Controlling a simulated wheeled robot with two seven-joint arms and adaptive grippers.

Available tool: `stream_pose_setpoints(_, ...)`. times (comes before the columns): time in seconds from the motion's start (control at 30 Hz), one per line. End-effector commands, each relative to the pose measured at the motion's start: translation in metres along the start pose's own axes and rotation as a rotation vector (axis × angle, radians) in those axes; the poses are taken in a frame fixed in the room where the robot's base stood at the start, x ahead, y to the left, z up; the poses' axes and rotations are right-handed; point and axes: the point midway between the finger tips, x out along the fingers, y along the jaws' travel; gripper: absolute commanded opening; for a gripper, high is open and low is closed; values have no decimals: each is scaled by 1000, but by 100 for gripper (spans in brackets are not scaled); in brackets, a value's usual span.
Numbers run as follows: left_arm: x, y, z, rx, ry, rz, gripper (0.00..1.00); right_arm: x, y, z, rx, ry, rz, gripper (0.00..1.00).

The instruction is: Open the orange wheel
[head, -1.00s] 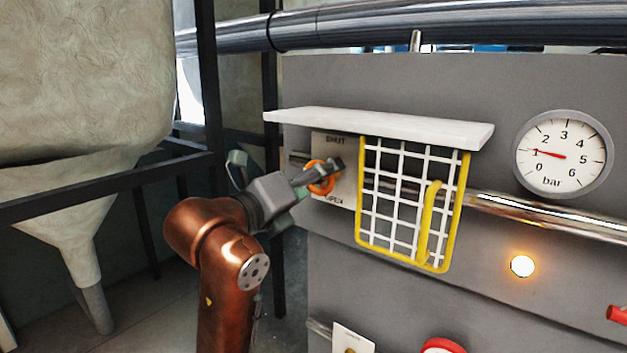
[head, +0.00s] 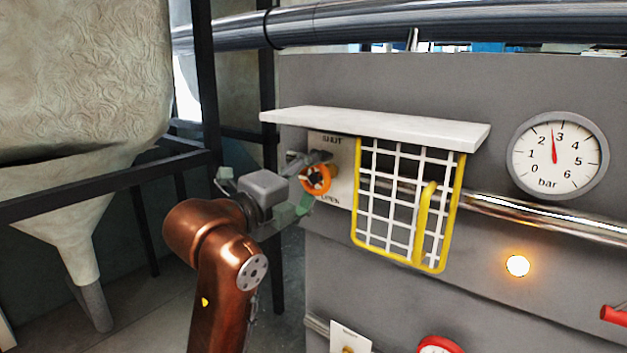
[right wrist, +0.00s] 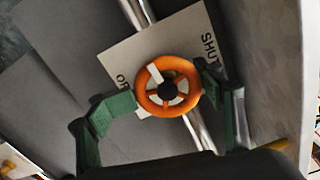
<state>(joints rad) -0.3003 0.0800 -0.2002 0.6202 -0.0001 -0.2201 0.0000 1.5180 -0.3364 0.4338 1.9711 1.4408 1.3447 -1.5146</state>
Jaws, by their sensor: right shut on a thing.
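The orange wheel (head: 319,191) is a small handwheel on a plate marked SHUT above and OPEN below, on the grey panel. My right gripper (head: 311,180) reaches it from the left and is shut on it. In the right wrist view the orange wheel (right wrist: 144,95) sits between the two green fingers of the gripper (right wrist: 166,88), one at each side of its rim. The plate (right wrist: 125,60) shows behind it, its lettering partly hidden. The round gauge (head: 560,180) has its needle between 2 and 3 bar. My left gripper is not in view.
A white shelf (head: 380,126) juts out just above the wheel. A yellow-framed white grid guard (head: 408,222) hangs right beside it. A shiny pipe (head: 540,216) and a lit lamp (head: 517,265) are further right. A dark frame (head: 204,90) stands at the left.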

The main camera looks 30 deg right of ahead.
Motion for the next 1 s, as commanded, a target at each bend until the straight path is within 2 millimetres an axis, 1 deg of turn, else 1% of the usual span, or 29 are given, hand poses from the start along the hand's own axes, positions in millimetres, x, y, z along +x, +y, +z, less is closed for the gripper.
stream_pose_setpoints(0.03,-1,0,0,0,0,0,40,-4,-13,-2,9,-2,-26,38)
stream_pose_setpoints(0.4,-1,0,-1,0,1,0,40,-4,-13,-2,6,-3,-26,38)
stream_pose_setpoints(0.43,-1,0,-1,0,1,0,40,-4,-13,-2,6,-3,-26,63)
stream_pose_setpoints(0.5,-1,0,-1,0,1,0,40,-4,-12,-2,6,-3,-25,68)
stream_pose_setpoints(0.83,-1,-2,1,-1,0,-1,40,-3,-10,-1,3,-3,-21,69)
stream_pose_setpoints(0.93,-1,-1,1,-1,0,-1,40,-10,-9,0,2,-5,-21,69)
stream_pose_setpoints(1.0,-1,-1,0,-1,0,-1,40,-19,-9,0,2,-6,-21,69)
